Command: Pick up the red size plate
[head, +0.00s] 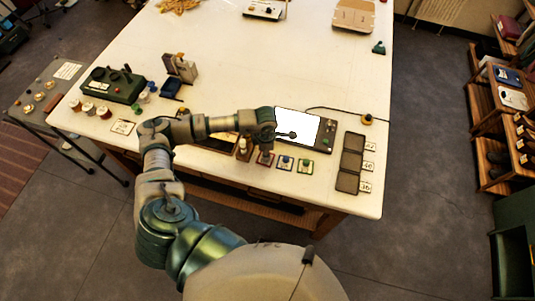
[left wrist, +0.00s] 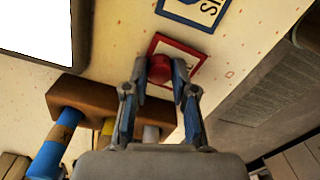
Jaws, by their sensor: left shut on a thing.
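The red size plate (head: 265,160) is a small white card with a red frame and a red knob, near the table's front edge. It also shows in the left wrist view (left wrist: 184,55). My left gripper (head: 266,149) points down over it. In the left wrist view its fingers (left wrist: 160,76) are shut on the red knob. I cannot tell whether the plate is clear of the table. The blue size plate (head: 285,162) and the green size plate (head: 305,166) lie to its right. My right gripper is not in view.
A wooden block with coloured pegs (left wrist: 88,100) stands close to my left gripper. A bright-screened panel (head: 297,126) lies just behind. A dark three-part tray (head: 349,162) with number cards (head: 368,166) is at right. The table's middle (head: 290,65) is clear.

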